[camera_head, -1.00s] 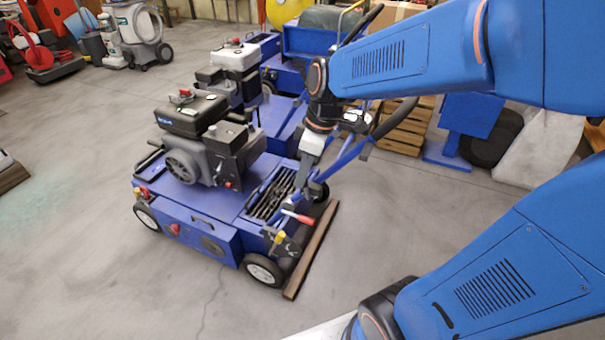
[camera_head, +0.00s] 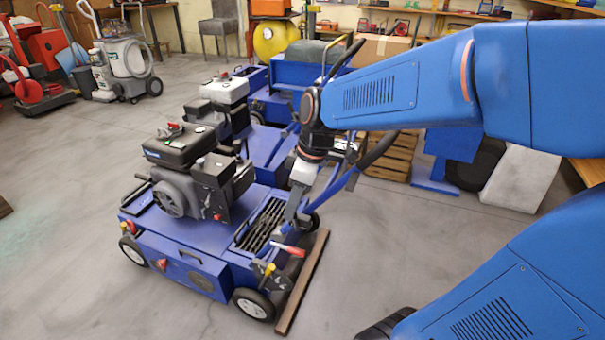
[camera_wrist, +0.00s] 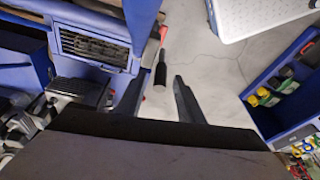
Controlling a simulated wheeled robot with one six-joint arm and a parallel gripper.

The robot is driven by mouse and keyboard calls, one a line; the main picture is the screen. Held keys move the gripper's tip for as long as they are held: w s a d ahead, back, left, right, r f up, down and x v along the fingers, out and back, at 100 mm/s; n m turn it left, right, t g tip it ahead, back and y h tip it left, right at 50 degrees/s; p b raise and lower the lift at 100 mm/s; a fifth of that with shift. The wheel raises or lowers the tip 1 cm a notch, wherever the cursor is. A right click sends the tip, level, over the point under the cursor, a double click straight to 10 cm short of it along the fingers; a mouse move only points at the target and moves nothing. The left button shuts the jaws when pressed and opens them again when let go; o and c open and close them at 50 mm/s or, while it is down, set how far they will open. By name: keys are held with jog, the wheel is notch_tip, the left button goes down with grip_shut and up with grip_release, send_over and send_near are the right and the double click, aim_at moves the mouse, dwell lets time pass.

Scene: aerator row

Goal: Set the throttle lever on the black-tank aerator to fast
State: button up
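The black-tank aerator (camera_head: 195,255) is the nearest blue machine in the head view, with a black tank (camera_head: 180,148) on its engine. A lever with a red end (camera_head: 293,250) and a lever with a yellow end (camera_head: 268,270) stick out at its near right corner. I cannot tell which part is the throttle lever. My gripper (camera_head: 293,215) is above the aerator's right rear part, by the handlebar. In the wrist view my gripper (camera_wrist: 160,80) is open. A black rod end (camera_wrist: 161,72) shows between the fingers, apparently ungripped, with a red part (camera_wrist: 163,33) beyond.
A brown wooden beam (camera_head: 302,283) lies along the aerator's right side. The handlebar (camera_head: 372,155) rises close to my arm. A second aerator with a white tank (camera_head: 225,90) stands behind. Wooden pallets (camera_head: 390,155) are at the back. The floor at front left is clear.

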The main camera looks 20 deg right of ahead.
jog(key=v, duration=1.6)
jog(key=shift+r, duration=0.1)
jog(key=shift+w, duration=0.15)
jog(key=c, duration=0.8)
jog(key=shift+w+a+g, duration=0.25)
jog(key=shift+a+g, duration=0.05)
grip_shut()
jog(key=w+a+f+g+h, duration=0.2)
jog(key=w+a+f+h, duration=0.15)
jog(key=a, duration=0.25)
jog(key=w+a+f+g+h, duration=0.25)
jog(key=w+a+f, duration=0.2)
jog(key=a, duration=0.25)
jog(key=s+d+f, duration=0.4)
jog(key=d+f, duration=0.2)
jog(key=f, duration=0.1)
jog(key=shift+s+d+f+t, duration=0.2)
jog(key=shift+s+f+t, duration=0.1)
jog(key=shift+t, duration=0.05)
